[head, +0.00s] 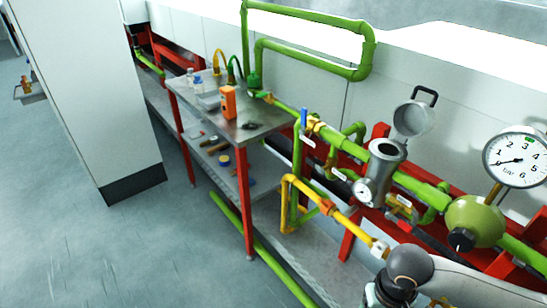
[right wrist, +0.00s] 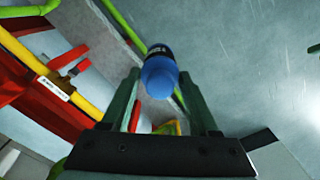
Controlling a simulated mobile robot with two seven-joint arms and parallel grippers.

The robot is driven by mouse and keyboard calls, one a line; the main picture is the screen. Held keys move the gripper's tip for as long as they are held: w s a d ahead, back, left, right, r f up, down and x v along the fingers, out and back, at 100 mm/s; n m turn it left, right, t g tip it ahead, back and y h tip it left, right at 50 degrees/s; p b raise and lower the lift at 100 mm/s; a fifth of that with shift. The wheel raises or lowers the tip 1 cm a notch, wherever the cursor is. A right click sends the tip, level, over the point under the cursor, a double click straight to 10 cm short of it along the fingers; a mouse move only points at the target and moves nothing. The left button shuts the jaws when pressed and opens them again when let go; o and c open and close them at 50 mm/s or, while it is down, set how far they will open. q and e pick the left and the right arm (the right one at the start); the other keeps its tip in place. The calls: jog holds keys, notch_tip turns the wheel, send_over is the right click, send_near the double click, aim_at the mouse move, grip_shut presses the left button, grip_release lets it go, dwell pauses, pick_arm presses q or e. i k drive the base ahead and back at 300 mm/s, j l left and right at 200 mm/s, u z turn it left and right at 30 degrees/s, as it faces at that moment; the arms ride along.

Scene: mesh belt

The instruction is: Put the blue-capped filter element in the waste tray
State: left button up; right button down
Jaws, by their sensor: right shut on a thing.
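The blue-capped filter element (right wrist: 159,76) is between the fingers of my right gripper (right wrist: 160,84) in the right wrist view. The gripper is shut on it, and the blue cap faces the camera with a dark part beyond it. In the head view, part of my right arm shows at the bottom right; the held element does not show there. My left gripper is out of view.
The steel table (head: 252,131) holds bottles and an orange block (head: 228,102), with loose items on its lower shelf (head: 225,165). Green and yellow pipes and a pressure gauge (head: 514,158) crowd the right. A white cabinet (head: 88,90) stands left; the floor between is clear.

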aim_at(213, 99)
jog(key=i+j, duration=0.6)
jog(key=j, duration=0.15)
jog(key=i+j, duration=1.25)
jog(key=j, duration=0.25)
jog(key=i+j, duration=0.65)
jog(key=j, duration=0.1)
